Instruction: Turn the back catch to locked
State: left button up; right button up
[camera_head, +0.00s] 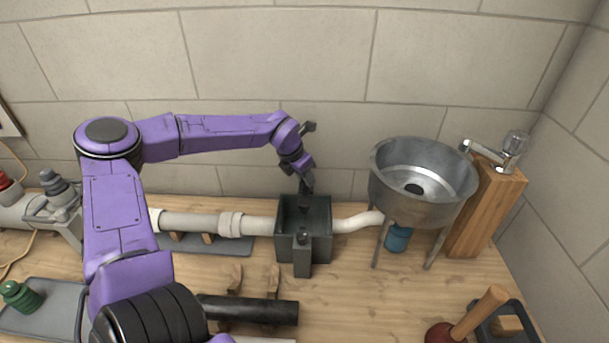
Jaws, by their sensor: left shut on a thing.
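A dark grey-green box (321,228) stands in the pipe line between a straight white pipe and a curved white pipe. A small dark catch (302,237) shows at its front. My left gripper (306,195) reaches down from above to the back part of the box. Its fingers are shut on a small dark part there, at the place of the back catch. The fingers cover most of that part, so I cannot tell which way the back catch is turned. My right gripper is out of view.
The straight pipe (190,222) runs left from the box. The curved pipe (357,223) leads towards a metal basin (421,205) on legs. A wooden post (484,213) carries a tap (487,154). A black tube (250,311) and a plunger (479,315) lie in front.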

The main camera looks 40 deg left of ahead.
pick_arm(q)
jog(key=o, duration=1.1)
jog(key=shift+c, duration=0.2)
jog(key=p+v, duration=0.1)
jog(key=v, duration=0.9)
jog(key=shift+r, duration=0.2)
jog(key=shift+f, duration=0.1)
